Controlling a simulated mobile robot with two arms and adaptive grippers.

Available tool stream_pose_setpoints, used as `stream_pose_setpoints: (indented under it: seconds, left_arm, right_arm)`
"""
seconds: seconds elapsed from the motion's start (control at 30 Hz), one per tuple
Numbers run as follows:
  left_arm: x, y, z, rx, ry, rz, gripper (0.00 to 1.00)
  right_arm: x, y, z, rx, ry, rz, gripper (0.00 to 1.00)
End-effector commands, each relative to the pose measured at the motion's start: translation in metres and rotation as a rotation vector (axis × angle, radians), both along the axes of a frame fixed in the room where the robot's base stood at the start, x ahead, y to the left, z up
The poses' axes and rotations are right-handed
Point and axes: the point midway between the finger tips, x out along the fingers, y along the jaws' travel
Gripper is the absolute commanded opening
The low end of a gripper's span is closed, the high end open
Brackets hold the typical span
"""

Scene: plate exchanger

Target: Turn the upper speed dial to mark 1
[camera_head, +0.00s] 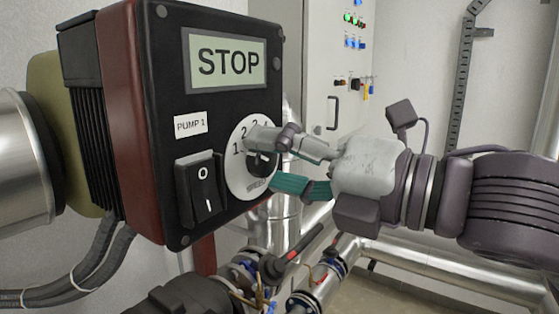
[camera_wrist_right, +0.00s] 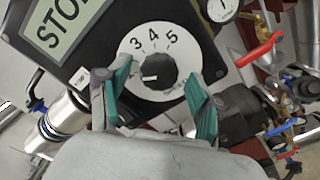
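The speed dial (camera_head: 238,176) is a white disc with a black knob on the front of the PUMP 1 box (camera_head: 165,120). Marks 1 and 2 show in the head view; marks 3, 4 and 5 show in the right wrist view. In the wrist view the black knob (camera_wrist_right: 155,72) has a white pointer line directed left, towards the part of the scale behind a finger. My right gripper (camera_head: 262,160) is open, its two green-padded fingers on either side of the knob, with gaps visible in the wrist view (camera_wrist_right: 158,72). My left gripper is not in view.
The box has a display (camera_head: 226,61) reading STOP and a black rocker switch (camera_head: 202,190) left of the dial. Pipes and a red-handled valve (camera_head: 300,245) lie below. A grey cabinet (camera_head: 325,60) with coloured lights stands behind.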

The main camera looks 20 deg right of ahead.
Motion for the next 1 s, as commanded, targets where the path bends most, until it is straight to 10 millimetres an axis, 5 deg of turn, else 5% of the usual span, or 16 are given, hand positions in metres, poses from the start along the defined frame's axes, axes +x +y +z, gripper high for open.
stream_pose_setpoints:
  seconds: [0.37, 0.7, 1.0]
  left_arm:
    - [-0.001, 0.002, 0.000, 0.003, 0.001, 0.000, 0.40]
    - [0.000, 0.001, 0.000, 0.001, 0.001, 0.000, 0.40]
    - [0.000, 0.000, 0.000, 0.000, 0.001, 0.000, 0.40]
  right_arm:
    - [0.000, 0.000, 0.009, 0.003, -0.004, -0.001, 0.67]
    - [-0.001, 0.000, 0.075, 0.009, -0.013, 0.002, 0.67]
    - [0.000, 0.000, 0.101, 0.003, -0.002, 0.001, 0.67]
